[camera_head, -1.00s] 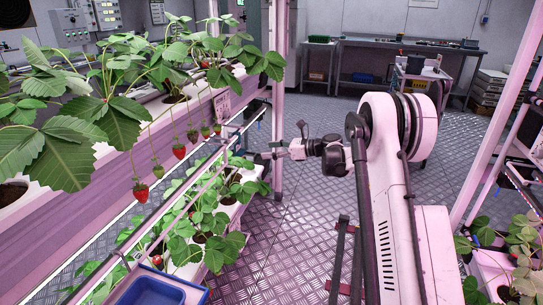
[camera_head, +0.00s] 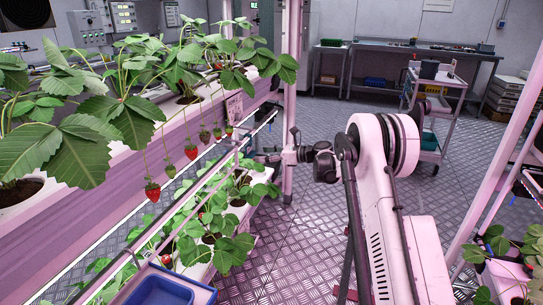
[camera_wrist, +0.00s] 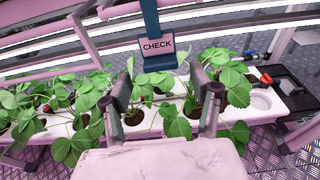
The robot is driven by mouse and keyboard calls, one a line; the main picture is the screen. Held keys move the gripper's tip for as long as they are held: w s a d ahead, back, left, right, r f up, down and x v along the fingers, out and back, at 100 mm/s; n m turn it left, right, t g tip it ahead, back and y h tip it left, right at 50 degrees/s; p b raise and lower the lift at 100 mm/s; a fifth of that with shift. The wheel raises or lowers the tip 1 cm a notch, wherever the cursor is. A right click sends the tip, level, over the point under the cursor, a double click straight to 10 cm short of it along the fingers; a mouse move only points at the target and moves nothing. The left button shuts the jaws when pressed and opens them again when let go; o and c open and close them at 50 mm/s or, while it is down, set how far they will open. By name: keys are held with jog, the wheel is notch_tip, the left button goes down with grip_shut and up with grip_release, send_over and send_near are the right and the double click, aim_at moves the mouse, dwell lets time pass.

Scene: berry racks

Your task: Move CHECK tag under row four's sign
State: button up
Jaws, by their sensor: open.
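The CHECK tag (camera_wrist: 157,47) is a small plate with dark lettering on a dark blue holder. It hangs from a blue strip (camera_wrist: 150,14) at the top middle of the wrist view. My gripper (camera_wrist: 160,82) is open and empty, with one finger on each side of the tag's line and the tag beyond the fingertips. In the head view my gripper (camera_head: 272,157) is beside the left rack's end post, small and partly hidden.
Strawberry plants stand in a white trough (camera_wrist: 262,101) below the tag. Red berries (camera_head: 152,191) hang from the upper shelf. A blue bin (camera_head: 163,290) is at the bottom left. A trolley (camera_head: 436,100) stands at the back right. The aisle floor (camera_head: 310,225) is clear.

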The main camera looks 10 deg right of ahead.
aim_at(255, 154)
jog(key=shift+b+x, duration=0.4)
jog(key=shift+x, duration=1.8)
jog(key=shift+c, duration=0.3)
jog(key=c, duration=1)
jog(key=shift+o, duration=0.2)
jog(key=shift+r, duration=0.1)
jog(key=shift+r+p, duration=0.45)
jog(key=shift+r, duration=0.5)
jog(key=shift+d, duration=0.1)
jog(key=f+v, duration=0.1)
jog(key=v, duration=0.5)
jog(key=shift+s+d+b, duration=0.3)
jog(key=shift+d+b, duration=0.05)
jog(key=shift+d, duration=0.05)
jog(key=shift+f, duration=0.1)
